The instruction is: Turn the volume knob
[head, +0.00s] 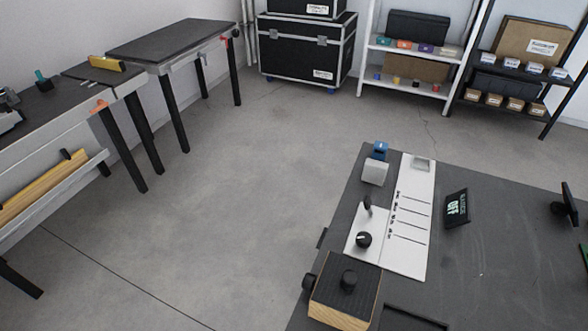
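A round black knob with a white mark (363,240) sits near the front of a white panel (412,262) on the dark table. A second, plain black knob (349,279) stands on top of a box with a black top and wooden sides (342,318), in front of the panel. A dark round part (309,283) sticks out at that box's left side. I cannot read a label that tells which knob is the volume knob. Neither of my grippers is in view.
The dark table (500,270) also carries a small dark display (456,208), a blue item (379,150) and a grey block (375,172). A black upright lever (367,203) is behind the marked knob. Workbenches (160,42) stand at the left, shelves (410,60) at the back. The floor between is clear.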

